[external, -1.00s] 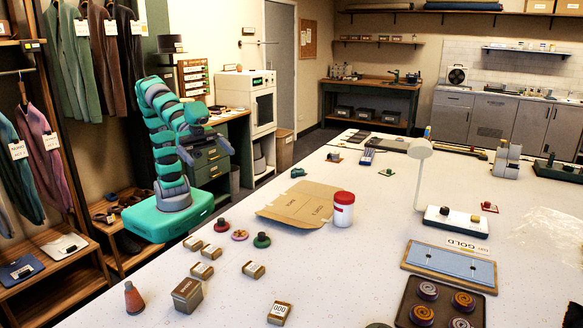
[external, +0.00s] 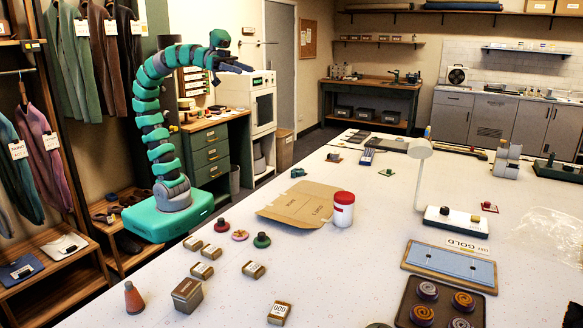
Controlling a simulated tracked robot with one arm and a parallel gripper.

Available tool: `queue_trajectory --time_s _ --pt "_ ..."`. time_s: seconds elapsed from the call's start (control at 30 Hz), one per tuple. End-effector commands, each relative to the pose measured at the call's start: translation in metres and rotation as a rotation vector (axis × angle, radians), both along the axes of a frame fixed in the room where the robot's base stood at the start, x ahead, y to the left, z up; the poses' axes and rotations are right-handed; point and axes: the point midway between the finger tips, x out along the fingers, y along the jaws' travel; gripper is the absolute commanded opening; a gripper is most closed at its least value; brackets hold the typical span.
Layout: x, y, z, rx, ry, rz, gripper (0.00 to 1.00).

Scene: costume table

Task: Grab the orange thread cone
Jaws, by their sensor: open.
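The orange thread cone (external: 134,298) stands upright on the table at the front left corner, with a dark base and a small tip. My gripper (external: 236,68) is raised high at the end of the arched teal arm, far above the table and well away from the cone. It points to the right and holds nothing that I can see. Its jaws look small at this distance.
A brown-grey tin (external: 187,296) stands just right of the cone. Several small labelled boxes, a red-topped pincushion (external: 222,225) and a green one (external: 262,240) lie behind. A cardboard sheet (external: 300,204) and a red-lidded jar (external: 343,210) are farther back.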

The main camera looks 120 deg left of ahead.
Motion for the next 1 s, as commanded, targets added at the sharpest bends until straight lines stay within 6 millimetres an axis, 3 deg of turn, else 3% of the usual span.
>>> queue_trajectory --time_s 0.3,0.37,0.47,0.57,0.73,0.87,1.0 --pt "0.003 -0.002 -0.002 0.0 0.001 -0.004 0.41" --pt "0.01 -0.008 -0.006 0.001 0.006 -0.013 0.41" --pt "0.036 -0.031 -0.025 0.007 0.021 -0.049 0.41" --pt "0.071 -0.073 -0.055 0.018 0.035 -0.113 0.41" --pt "0.116 -0.171 -0.126 0.042 0.06 -0.256 0.41" --pt "0.125 -0.253 -0.185 0.059 0.079 -0.384 0.41" --pt "0.11 -0.343 -0.251 0.071 0.098 -0.537 0.41"
